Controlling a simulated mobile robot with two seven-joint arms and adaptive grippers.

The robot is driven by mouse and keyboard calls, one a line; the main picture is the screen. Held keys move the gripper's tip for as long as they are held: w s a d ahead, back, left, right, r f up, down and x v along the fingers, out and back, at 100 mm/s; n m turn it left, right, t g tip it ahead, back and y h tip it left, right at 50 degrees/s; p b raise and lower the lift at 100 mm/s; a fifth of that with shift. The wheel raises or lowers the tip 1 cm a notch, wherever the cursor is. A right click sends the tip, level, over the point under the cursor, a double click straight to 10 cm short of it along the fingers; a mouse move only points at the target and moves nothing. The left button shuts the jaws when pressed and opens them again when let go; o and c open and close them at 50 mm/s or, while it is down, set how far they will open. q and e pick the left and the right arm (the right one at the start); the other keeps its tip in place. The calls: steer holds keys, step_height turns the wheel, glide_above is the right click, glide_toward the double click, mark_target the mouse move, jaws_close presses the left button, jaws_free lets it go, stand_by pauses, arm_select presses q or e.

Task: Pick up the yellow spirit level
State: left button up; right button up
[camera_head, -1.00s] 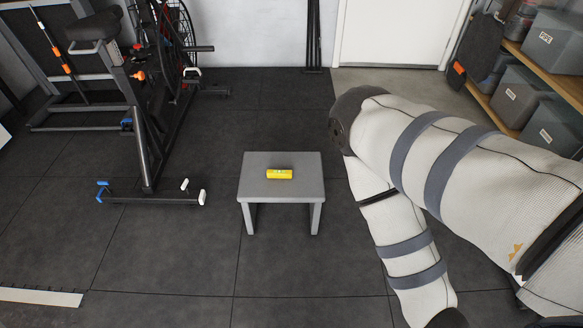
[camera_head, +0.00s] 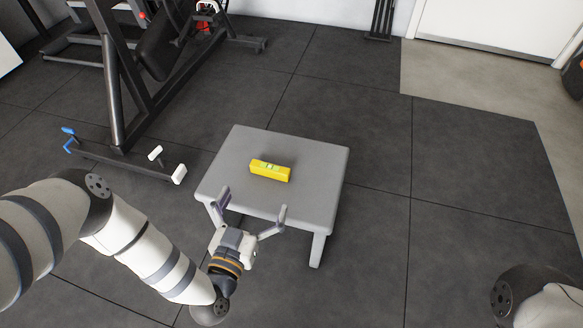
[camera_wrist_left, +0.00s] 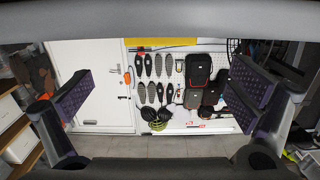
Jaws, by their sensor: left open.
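The yellow spirit level (camera_head: 270,170) lies flat on top of a small grey stool (camera_head: 318,165), with bare stool top around it. It has a pale green vial in its upper face. My left gripper (camera_head: 252,205) is at the stool's near edge, open and empty, with its fingers spread apart and pointing toward the level. It is short of the level and not touching it. In the left wrist view my two purple-padded fingers (camera_wrist_left: 162,93) are wide apart with nothing between them. A yellow strip shows at the top there; I cannot tell whether it is the level.
An exercise machine (camera_head: 125,100) stands left of the stool, its foot bar (camera_head: 125,163) close by. The dark tiled floor is clear to the right of the stool. A pegboard (camera_wrist_left: 215,115) with hanging items and a white door (camera_wrist_left: 105,85) show in the left wrist view.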

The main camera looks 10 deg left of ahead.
mark_target(268, 171)
arm_select(q)
steer(key=w+b, duration=0.1)
steer(key=w, duration=0.2)
steer(key=w+b, duration=0.1)
steer(key=w, duration=0.1)
steer(key=w+f+b, duration=0.1)
steer(key=w, duration=0.2)
steer(key=shift+w, duration=0.3)
steer(key=shift+w+r, duration=0.1)
steer(key=shift+w, duration=0.15)
steer(key=shift+r, duration=0.1)
arm_select(e)
steer(key=shift+s+d+f+g, duration=0.1)
steer(key=shift+s+f+g, duration=0.1)
steer(key=shift+s+f, duration=0.35)
steer(key=shift+s+f+g, duration=0.2)
steer(key=shift+s+f, duration=0.05)
steer(key=shift+f, duration=0.45)
arm_select(q)
steer(key=shift+d, duration=0.1)
steer(key=c, duration=1.1)
